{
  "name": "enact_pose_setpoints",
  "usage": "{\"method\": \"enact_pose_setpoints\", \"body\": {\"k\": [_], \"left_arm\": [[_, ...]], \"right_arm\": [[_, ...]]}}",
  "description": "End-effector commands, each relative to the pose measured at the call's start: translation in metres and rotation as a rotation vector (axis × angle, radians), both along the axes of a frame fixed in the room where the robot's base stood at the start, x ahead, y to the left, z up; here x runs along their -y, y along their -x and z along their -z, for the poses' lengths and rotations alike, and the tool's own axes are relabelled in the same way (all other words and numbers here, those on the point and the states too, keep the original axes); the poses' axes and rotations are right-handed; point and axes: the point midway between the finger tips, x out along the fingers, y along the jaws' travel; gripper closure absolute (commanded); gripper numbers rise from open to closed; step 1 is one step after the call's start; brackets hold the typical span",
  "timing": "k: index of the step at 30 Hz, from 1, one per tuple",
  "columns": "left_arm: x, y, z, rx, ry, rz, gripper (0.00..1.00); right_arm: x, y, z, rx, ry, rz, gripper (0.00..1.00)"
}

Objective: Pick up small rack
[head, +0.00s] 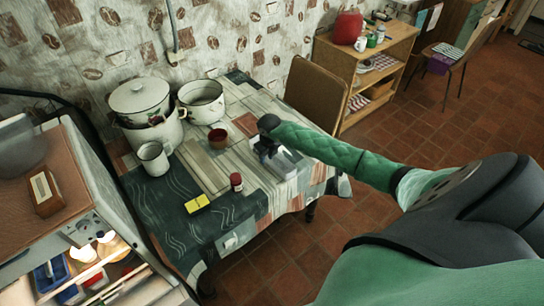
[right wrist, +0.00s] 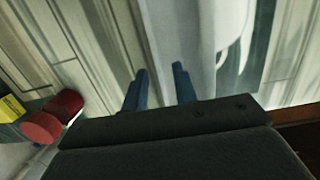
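I cannot clearly make out a small rack in either view. My right gripper (head: 268,157) is low over the right part of the table. In the right wrist view its two blue fingers (right wrist: 161,82) stand apart with nothing seen between them. A pale grey patch (head: 290,166) lies beside the gripper in the head view; I cannot tell whether it is an object or part of the cloth pattern. My left gripper is not in view.
The patterned tablecloth (head: 205,170) bears enamel pots (head: 140,97) (head: 203,108), a white mug (head: 154,160), a brown cup (head: 218,142), a red jar (head: 236,183) and a yellow box (head: 196,204). A chair (head: 315,92) stands behind. An open appliance (head: 85,235) is left.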

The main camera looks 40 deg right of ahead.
Motion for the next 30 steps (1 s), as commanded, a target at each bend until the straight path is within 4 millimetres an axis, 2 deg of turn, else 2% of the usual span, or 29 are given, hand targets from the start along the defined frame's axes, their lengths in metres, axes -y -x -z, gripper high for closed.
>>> {"method": "enact_pose_setpoints", "body": {"k": [10, 14, 15, 30], "left_arm": [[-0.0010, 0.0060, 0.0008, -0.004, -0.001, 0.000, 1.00], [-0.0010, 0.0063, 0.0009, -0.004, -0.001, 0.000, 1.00], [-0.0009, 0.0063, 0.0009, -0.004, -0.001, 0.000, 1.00], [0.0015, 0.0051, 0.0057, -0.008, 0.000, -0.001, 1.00]], "right_arm": [[0.0006, -0.0005, 0.0051, 0.000, 0.001, 0.000, 0.72], [0.0006, -0.0004, 0.0050, 0.000, 0.001, 0.000, 0.97], [0.0006, -0.0004, 0.0050, 0.000, 0.001, 0.000, 1.00], [0.0007, -0.0011, -0.0001, 0.002, 0.001, 0.000, 1.00]]}}
